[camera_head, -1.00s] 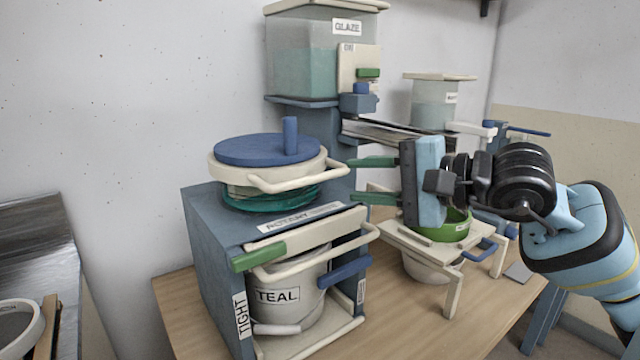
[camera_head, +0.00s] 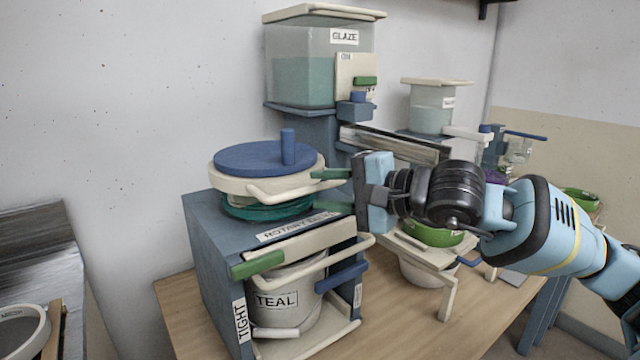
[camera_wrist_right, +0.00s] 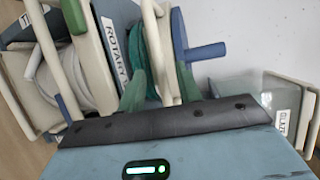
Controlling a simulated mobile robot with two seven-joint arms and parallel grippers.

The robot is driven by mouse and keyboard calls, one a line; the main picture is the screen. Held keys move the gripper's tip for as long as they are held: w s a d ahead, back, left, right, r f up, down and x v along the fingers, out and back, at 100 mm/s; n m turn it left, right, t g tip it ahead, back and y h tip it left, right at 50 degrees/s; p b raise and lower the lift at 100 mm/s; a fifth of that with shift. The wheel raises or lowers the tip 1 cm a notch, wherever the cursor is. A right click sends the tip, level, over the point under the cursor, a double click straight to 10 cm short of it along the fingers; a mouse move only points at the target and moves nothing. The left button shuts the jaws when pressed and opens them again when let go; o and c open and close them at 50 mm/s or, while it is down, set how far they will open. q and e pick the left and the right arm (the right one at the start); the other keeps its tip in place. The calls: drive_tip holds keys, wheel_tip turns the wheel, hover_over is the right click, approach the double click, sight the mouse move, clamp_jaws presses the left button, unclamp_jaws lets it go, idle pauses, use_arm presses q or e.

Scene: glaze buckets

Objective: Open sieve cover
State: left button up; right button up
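The sieve cover (camera_head: 258,158) is a blue disc with an upright blue knob (camera_head: 288,147). It lies flat on the cream ring (camera_head: 225,183) of the rotary sieve, and teal mesh or cloth (camera_head: 265,210) shows beneath. My right gripper (camera_head: 330,191) is open, its green fingers apart and pointing at the right side of the ring. In the right wrist view the cover (camera_wrist_right: 179,35) and knob (camera_wrist_right: 208,52) stand just beyond the fingertips (camera_wrist_right: 158,80), with the cream ring edge between the fingers. Whether a finger touches the ring I cannot tell. My left gripper is not in view.
The blue stand (camera_head: 205,250) holds a TEAL bucket (camera_head: 277,303) under the sieve, with cream bars and a green handle (camera_head: 257,265) in front. A glaze tank (camera_head: 303,80) stands behind. A green bowl (camera_head: 432,236) sits on a cream stand right. Wall space left is clear.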

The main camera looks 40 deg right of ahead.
drive_tip(key=shift+w+a+p, duration=0.5)
drive_tip(key=shift+w, duration=0.2)
clamp_jaws()
